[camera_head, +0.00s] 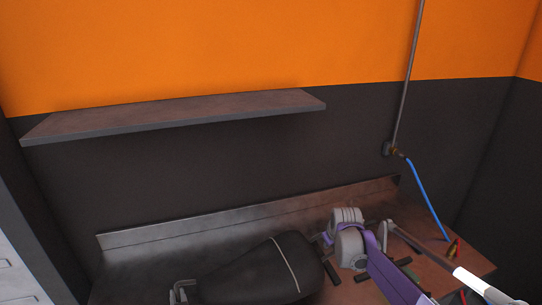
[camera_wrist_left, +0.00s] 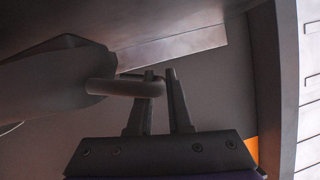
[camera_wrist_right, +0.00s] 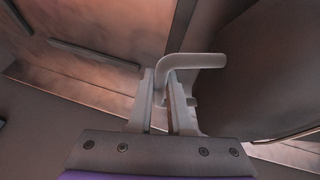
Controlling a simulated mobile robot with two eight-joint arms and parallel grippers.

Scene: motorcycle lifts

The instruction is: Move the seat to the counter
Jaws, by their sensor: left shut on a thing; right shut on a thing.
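The black seat (camera_head: 265,275), with a pale seam across it, is at the lower middle of the head view. It overlaps the brown metal counter (camera_head: 225,222); I cannot tell whether it touches the counter. In the left wrist view, my left gripper (camera_wrist_left: 160,76) is shut on a grey bar at the end of the seat (camera_wrist_left: 52,82). In the right wrist view, my right gripper (camera_wrist_right: 168,82) is shut on a pale bent bar beside the dark seat (camera_wrist_right: 265,75). The head view cuts off the seat's lower part.
A shelf (camera_head: 180,112) is on the wall above the counter. Grey cabinet fronts (camera_head: 15,265) stand at the left.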

